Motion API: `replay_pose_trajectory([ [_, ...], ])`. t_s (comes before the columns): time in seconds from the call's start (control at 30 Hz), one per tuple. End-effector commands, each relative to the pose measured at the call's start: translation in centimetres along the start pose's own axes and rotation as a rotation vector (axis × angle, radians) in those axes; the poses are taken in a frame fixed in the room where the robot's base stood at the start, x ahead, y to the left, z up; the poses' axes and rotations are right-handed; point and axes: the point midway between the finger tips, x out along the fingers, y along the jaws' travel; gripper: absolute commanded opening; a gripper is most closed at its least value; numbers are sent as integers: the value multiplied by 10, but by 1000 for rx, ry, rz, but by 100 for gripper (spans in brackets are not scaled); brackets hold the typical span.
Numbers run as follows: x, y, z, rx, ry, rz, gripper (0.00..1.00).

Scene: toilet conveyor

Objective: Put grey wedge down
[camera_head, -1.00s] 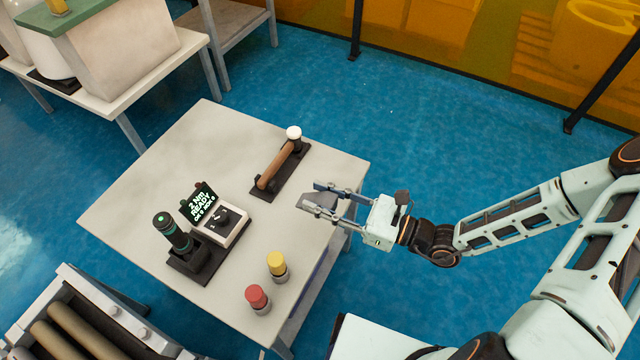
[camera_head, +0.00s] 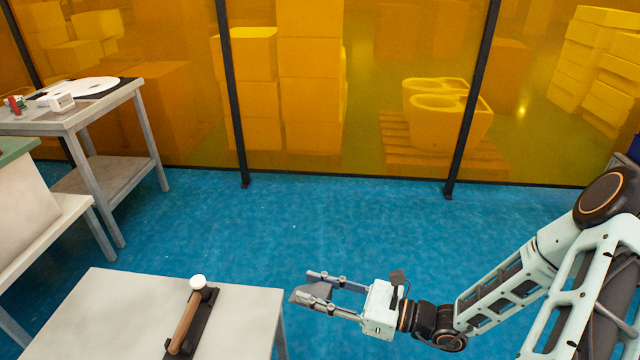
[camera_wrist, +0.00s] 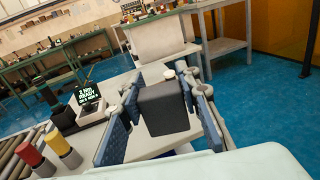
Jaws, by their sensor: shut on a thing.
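The grey wedge (camera_wrist: 164,108) is a dark grey block held between the two blue finger pads of my gripper (camera_wrist: 160,112) in the wrist view. In the head view the wedge (camera_head: 299,294) pokes out from the fingertips. My gripper (camera_head: 316,287) is shut on it. It is beside the right edge of the near grey table (camera_head: 245,315), seemingly above its level. In the wrist view the table (camera_wrist: 150,141) lies behind and below the wedge. The wedge hides part of the tabletop.
A wooden-handled tool with a white knob (camera_head: 187,317) lies on a black holder on the table. The wrist view shows a device with a lit display (camera_wrist: 85,95), a red cylinder (camera_wrist: 28,151) and a yellow cylinder (camera_wrist: 57,143). Another table (camera_head: 95,105) stands at the back left.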

Motion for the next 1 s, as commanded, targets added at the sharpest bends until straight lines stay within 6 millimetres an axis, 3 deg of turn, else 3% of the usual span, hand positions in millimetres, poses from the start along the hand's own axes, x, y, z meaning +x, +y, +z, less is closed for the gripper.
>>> replay_pose_trajectory([
  [0.03, -16, -24, 10, -10, 1, -45, 2],
  [0.13, -42, -60, 28, -8, -4, -114, 2],
  [0.4, -96, -114, 67, -7, -16, -230, 2],
  [0.53, -117, -130, 83, -9, -22, -269, 2],
  [1.0, -109, -131, 137, 2, -25, -404, 2],
])
